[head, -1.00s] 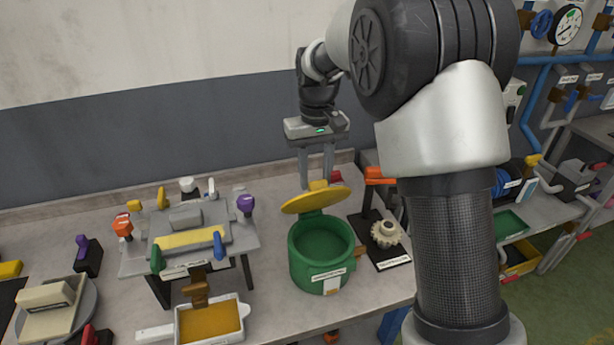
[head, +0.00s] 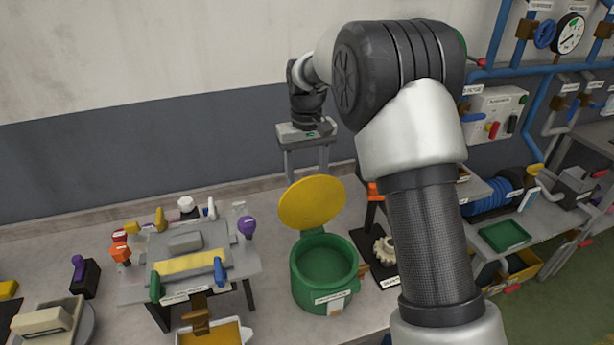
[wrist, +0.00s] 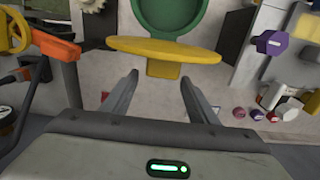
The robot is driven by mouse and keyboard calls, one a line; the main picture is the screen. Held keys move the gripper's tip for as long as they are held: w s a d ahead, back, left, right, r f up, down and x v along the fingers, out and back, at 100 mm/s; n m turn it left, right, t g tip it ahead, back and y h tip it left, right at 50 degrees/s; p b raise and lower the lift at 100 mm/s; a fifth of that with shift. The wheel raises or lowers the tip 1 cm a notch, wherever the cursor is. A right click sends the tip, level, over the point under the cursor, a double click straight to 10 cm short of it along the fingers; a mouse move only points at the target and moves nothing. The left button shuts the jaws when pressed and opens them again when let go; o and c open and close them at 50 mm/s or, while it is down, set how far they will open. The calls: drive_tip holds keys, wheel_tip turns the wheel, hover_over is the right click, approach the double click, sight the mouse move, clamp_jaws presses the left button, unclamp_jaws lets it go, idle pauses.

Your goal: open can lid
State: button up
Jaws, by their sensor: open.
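The green can (head: 325,272) stands on the workbench with its open mouth showing an empty-looking inside. Its yellow lid (head: 312,203) is tilted up steeply at the can's back edge. My gripper (head: 308,178) is open, with both fingers pointing down just behind the raised lid. The lid hides the fingertips in the head view. In the wrist view, the lid (wrist: 165,50) shows nearly edge-on, with the can (wrist: 170,18) beyond it. My two fingers (wrist: 158,80) are spread wide there with nothing between them, close to the lid.
A grey stand with coloured knobs (head: 185,258) is left of the can. A gear (head: 386,247) on a black plate and an orange-topped post (head: 372,193) stand to the right. A tray of orange material (head: 213,334) lies in front. The wall is close behind.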

drive_tip(key=shift+r, duration=0.1)
wheel_tip(320, 180, up, 17)
drive_tip(key=shift+r, duration=0.15)
idle(0.4)
